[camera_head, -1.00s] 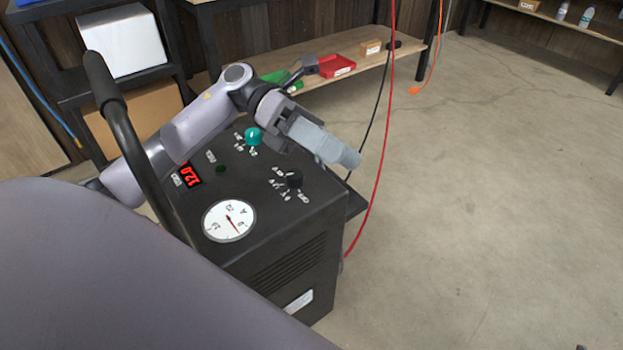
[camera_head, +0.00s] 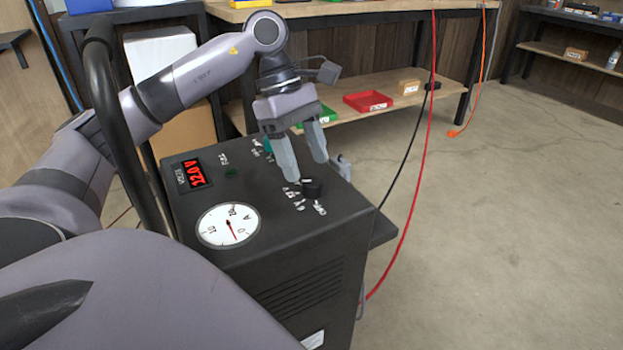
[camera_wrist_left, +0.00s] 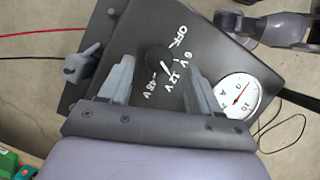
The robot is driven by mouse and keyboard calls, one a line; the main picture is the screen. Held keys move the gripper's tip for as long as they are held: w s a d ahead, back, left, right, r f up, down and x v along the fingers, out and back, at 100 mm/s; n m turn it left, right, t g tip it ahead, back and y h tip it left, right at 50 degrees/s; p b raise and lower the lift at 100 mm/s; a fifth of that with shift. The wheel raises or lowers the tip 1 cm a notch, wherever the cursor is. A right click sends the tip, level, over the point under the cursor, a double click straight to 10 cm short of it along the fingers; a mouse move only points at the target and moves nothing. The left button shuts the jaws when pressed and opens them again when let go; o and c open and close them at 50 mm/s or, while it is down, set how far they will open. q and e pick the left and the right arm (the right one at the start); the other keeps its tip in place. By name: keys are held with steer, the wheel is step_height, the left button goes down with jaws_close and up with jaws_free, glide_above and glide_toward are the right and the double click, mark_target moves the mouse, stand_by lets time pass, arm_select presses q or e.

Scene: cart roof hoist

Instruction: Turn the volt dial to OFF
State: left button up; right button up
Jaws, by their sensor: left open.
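The volt dial (camera_head: 312,188) is a black knob on the sloping top of a dark charger cabinet (camera_head: 290,235). In the left wrist view the dial (camera_wrist_left: 157,58) has white labels OFF, 6 V, 12 V and 48 V around one side. Its white mark seems to point towards 12 V, and the red display (camera_head: 194,173) reads 12.0 V. My left gripper (camera_head: 309,170) is open, pointing down, with its fingertips just above and behind the dial. In the left wrist view the dial shows between the two fingers; contact cannot be told. My right gripper is not in view.
A round ammeter (camera_head: 229,226) and a teal knob (camera_head: 268,146) are on the same panel. A black handle bar (camera_head: 122,130) rises at the left. A grey clamp (camera_head: 343,167) stands at the panel's right edge. A red cable (camera_head: 424,170) hangs to the right, over clear floor.

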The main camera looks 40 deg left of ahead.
mark_target(312, 181)
arm_select(q)
steer(key=shift+b+x, duration=0.35)
steer(key=shift+x, duration=1.3)
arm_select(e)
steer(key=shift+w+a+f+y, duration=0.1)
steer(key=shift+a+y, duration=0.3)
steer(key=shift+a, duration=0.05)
arm_select(q)
steer(key=c, duration=1)
